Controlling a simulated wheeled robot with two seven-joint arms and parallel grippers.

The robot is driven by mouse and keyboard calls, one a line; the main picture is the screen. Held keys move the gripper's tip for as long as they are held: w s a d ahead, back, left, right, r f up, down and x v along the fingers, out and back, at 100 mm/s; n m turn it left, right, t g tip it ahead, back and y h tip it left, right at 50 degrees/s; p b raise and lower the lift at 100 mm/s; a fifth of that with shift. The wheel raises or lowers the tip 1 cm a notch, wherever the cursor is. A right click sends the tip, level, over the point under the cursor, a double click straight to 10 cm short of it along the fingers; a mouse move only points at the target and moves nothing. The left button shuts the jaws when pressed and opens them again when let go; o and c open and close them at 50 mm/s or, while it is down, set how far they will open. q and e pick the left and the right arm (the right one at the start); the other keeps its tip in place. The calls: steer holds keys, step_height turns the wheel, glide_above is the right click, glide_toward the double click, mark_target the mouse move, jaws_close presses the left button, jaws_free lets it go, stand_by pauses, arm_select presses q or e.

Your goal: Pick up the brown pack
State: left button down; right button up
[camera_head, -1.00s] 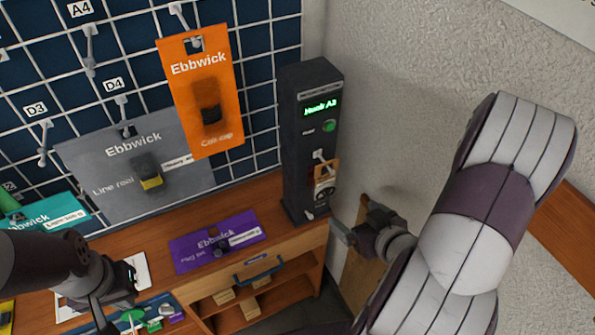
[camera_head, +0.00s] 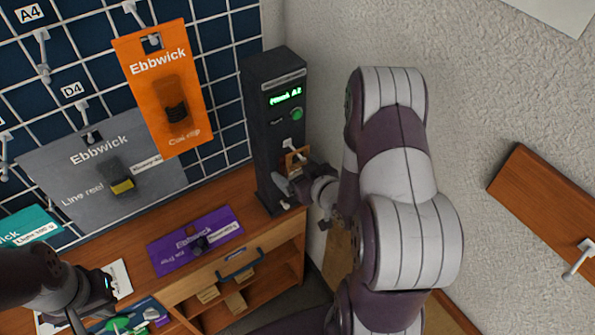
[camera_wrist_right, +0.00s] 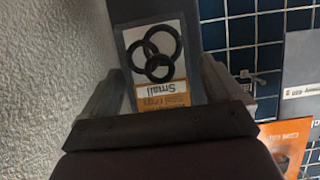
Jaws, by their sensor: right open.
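The brown pack (camera_head: 297,158) hangs at the front of the dark tower, partly covered by my right gripper (camera_head: 289,184). In the right wrist view the pack (camera_wrist_right: 158,60) is a clear bag with black rings and an orange-brown label reading "Small", upside down there. It lies between the two open fingers of my right gripper (camera_wrist_right: 165,78), with small gaps visible at the sides; I cannot tell if either finger touches it. My left gripper (camera_head: 88,315) is low at the left edge, over the bench; its fingers are partly out of frame.
The dark tower (camera_head: 268,130) has a green display and button. An orange pack (camera_head: 165,85) and a grey pack (camera_head: 95,175) hang on the grid wall at left. A purple pack (camera_head: 195,240) lies on the wooden bench.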

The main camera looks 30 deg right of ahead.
steer(key=shift+s, duration=0.1)
steer(key=shift+c, duration=0.9)
steer(key=c, duration=0.8)
steer(key=shift+c, duration=0.2)
steer(key=shift+r, duration=0.25)
steer(key=s+d+r+b, duration=0.1)
steer(key=s, duration=1.7)
steer(key=shift+d, duration=0.2)
